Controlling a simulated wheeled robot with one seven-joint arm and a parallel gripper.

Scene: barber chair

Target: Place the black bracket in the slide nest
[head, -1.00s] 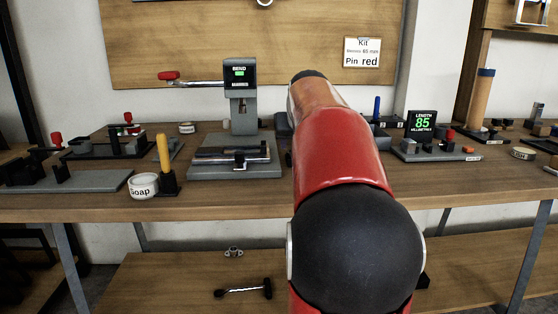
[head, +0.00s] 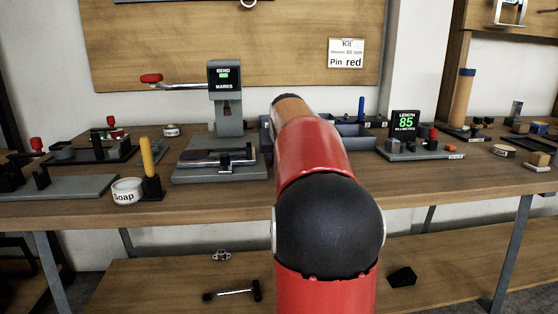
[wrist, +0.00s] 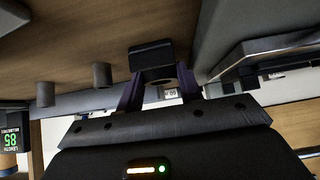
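In the wrist view a black angled piece, which looks like the black bracket (wrist: 151,54), sits between the tips of my gripper (wrist: 160,76). Its dark purple fingers converge on both sides of it and appear shut on it. The wrist picture is upside down, with the wooden bench top above. In the head view my red arm hides the gripper and bracket. A low fixture with a red-knobbed clamp (head: 95,150) stands at left. A grey plate with black blocks (head: 75,187) lies in front of it. I cannot tell which fixture is the slide nest.
The bending press (head: 225,125) stands left of my arm, its red-ended lever pointing left. A soap tub (head: 127,191) and yellow-handled tool (head: 147,160) are near it. Grey bins (head: 345,132) and the length gauge (head: 405,125) reading 85 stand right. A black wedge (head: 402,277) lies on the lower shelf.

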